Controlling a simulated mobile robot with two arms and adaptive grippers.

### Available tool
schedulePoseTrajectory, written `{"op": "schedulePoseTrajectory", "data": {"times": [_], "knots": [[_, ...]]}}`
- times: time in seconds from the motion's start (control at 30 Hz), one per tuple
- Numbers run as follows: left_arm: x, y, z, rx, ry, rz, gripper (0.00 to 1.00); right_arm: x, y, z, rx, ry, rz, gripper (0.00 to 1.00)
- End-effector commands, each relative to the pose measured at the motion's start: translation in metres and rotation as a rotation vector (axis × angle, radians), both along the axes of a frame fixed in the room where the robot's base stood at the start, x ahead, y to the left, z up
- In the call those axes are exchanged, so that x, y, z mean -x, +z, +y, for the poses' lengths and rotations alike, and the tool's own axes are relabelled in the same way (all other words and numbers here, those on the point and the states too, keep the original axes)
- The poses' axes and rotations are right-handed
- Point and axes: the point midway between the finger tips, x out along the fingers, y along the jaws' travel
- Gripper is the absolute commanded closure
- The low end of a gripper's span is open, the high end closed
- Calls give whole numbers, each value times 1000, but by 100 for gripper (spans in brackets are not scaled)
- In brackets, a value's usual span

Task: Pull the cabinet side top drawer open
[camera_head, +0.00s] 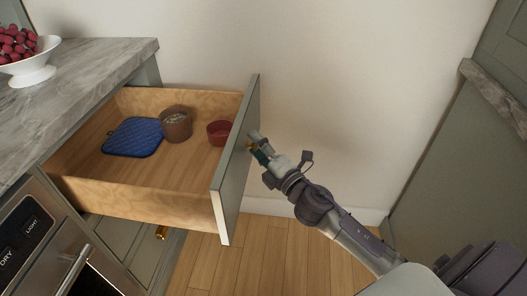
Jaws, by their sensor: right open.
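The top drawer (140,196) of the cabinet stands pulled well out, and its wooden inside shows. Its grey-green front panel (236,165) is seen nearly edge-on. My right gripper (255,143) is at the outer face of this panel, near a bit of brass that looks like the drawer's handle. It is open; the gripper's own parts hide most of the handle, and I cannot tell whether they touch. My left gripper is not in view.
In the drawer lie a blue quilted pad (133,137), a brown pot (176,124) and a red bowl (219,132). A white fruit bowl (30,72) stands on the marble counter (75,80). An oven (45,235) is at lower left. Wooden floor (270,262) is clear below the drawer.

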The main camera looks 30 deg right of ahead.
Motion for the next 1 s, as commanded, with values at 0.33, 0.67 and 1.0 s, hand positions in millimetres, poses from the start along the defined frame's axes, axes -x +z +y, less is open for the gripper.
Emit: {"op": "schedulePoseTrajectory", "data": {"times": [0.33,0.67,1.0], "knots": [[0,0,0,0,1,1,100,56,-10,-9,-3,-2,5,42],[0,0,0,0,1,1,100,108,-16,-18,-3,-2,3,42],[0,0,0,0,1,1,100,116,-17,-20,0,0,1,42]]}}
